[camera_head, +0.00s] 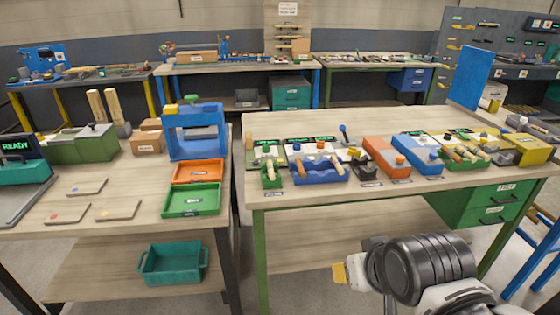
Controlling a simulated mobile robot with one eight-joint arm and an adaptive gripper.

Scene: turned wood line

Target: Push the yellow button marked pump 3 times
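On the right-hand wooden workbench (380,192) stands a row of small control boxes with coloured knobs and buttons. Small yellow tops show on several of them, among them a yellow knob (353,151) near the middle of the row. The labels are too small to read, so I cannot tell which one is marked pump. My gripper (341,274) is at the bottom right, in front of the bench and apart from the boxes. Only an orange-yellow tip and dark parts of it show. Whether it is open or shut is hidden.
The left bench holds a blue press-like frame (194,131), an orange tray (198,172) and a green tray (192,200).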

